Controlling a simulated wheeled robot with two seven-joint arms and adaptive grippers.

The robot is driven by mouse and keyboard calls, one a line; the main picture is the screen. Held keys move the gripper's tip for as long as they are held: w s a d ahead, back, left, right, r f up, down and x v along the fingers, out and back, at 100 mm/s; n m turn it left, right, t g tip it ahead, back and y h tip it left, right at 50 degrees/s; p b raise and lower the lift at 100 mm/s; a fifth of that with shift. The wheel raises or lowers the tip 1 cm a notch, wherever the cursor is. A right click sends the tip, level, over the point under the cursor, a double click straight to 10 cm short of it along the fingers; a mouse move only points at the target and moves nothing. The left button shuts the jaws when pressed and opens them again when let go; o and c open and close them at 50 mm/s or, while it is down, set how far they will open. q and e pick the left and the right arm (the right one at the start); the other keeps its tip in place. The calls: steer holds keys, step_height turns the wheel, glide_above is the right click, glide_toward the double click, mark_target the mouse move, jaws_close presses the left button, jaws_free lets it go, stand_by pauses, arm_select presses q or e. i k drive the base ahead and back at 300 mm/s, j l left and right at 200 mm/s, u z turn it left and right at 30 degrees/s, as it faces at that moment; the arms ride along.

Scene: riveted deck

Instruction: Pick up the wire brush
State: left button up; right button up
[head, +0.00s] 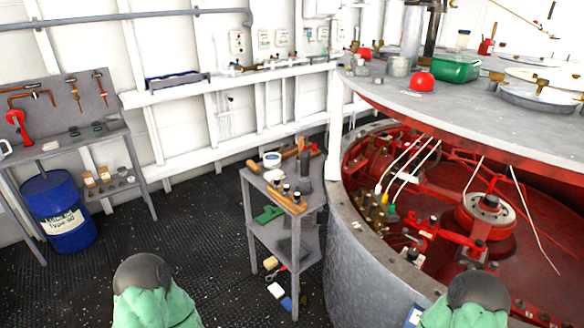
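I cannot single out the wire brush with certainty, because the small tools are tiny from here. A long wooden piece (287,201) lies along the front edge of a small grey side table (258,186) and may be a brush. A second wooden piece (290,152) lies toward the back of that tabletop. Neither gripper shows; only green and dark grey parts of my own arms appear at the bottom edge, well short of the table.
A white bowl (271,160) and small dark items share the tabletop. A large round red-and-grey machine (350,245) stands close on the right. A blue drum (60,212) and a tool rack (62,105) stand at left. Dark floor (190,215) is clear between.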

mark_target(253, 167)
steer(key=i+j+z, duration=0.2)
steer(key=z, duration=0.2)
steer(key=i+j+z, duration=0.1)
steer(key=j+z, duration=0.3)
steer(key=i+j+z, duration=0.1)
steer(key=j+z, duration=0.7)
steer(key=i+l, duration=0.05)
steer(key=l, duration=0.05)
